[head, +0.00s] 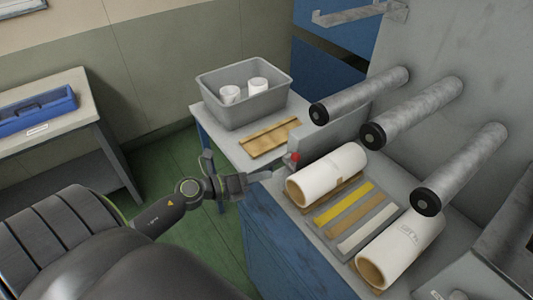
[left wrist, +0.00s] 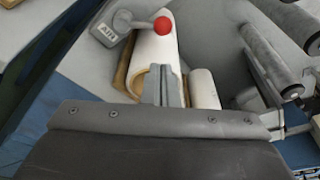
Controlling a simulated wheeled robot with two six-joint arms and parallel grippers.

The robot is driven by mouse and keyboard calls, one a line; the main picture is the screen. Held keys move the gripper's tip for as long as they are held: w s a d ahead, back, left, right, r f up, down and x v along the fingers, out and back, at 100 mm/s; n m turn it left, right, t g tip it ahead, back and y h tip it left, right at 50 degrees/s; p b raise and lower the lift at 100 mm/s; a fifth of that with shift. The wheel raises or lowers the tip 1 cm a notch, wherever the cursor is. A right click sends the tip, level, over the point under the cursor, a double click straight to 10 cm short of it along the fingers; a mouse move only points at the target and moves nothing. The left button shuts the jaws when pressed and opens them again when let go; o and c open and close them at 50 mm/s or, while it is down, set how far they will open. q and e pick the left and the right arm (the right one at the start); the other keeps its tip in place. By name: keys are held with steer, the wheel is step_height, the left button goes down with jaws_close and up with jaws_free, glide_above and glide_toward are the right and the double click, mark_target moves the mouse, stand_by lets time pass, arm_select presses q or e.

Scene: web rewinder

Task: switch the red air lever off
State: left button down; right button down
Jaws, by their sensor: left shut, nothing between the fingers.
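The red air lever (head: 294,157) shows as a small red knob just left of the near white roll in the head view. In the left wrist view its red ball (left wrist: 163,25) sits at the end of a short grey arm that points right from a grey valve block (left wrist: 106,32) with a small label. My left gripper (head: 264,176) is shut and empty, a little to the left of and below the knob in the head view. In the left wrist view its fingertips (left wrist: 163,72) lie below the ball, apart from it in the picture. My right gripper is not in view.
A white roll (head: 330,172) lies right beside the lever, with strips on a grey tray (head: 384,219) and another white roll (head: 402,248) beyond. Grey rollers (head: 372,92) stick out above. A grey bin (head: 246,108) stands on a side table. Green floor is free at left.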

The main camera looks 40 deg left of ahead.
mark_target(294, 161)
arm_select(q)
steer(key=p+x, duration=0.2)
steer(key=x, duration=0.5)
steer(key=shift+d+r, duration=0.1)
steer(key=shift+d, duration=0.05)
steer(key=shift+w+d, duration=0.25)
steer(key=shift+w, duration=0.3)
steer(key=shift+a+n, duration=0.1)
steer(key=shift+n, duration=0.2)
steer(key=shift+a+r+n+h, duration=0.15)
steer(key=shift+r+n+h, duration=0.15)
steer(key=shift+h, duration=0.1)
steer(key=shift+w+a+r+n+p, duration=0.15)
steer(key=shift+a+r+n+p, duration=0.2)
steer(key=shift+n, duration=0.35)
steer(key=w+a+n+t+h+b, duration=0.1)
steer(key=a+n, duration=0.5)
steer(key=n, duration=0.7)
steer(key=shift+w+a+r+t+b, duration=0.2)
steer(key=shift+w+r+t+b, duration=0.2)
steer(key=shift+w+t, duration=0.45)
